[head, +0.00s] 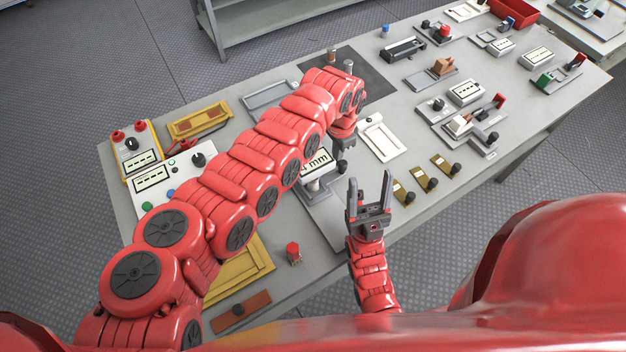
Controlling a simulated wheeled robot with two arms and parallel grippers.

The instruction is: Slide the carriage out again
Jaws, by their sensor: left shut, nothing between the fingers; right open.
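A device with a white display (317,163) reading about "4 mm" stands on a grey base plate (325,212) in the middle of the table. My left arm covers its left part, so I cannot tell for sure which part is the carriage or how far out it sits. My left gripper (341,166) points down just right of the display, shut with nothing in it. I cannot tell whether it touches the device. My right gripper (372,194) is open and empty, fingers pointing up, in front of the device and to its right.
A white tray (381,138) and several brass pieces with dark knobs (424,178) lie to the right. A red-capped part (293,252) and a yellow tray (243,272) are near the front. Testers with displays (152,178) stand at the left.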

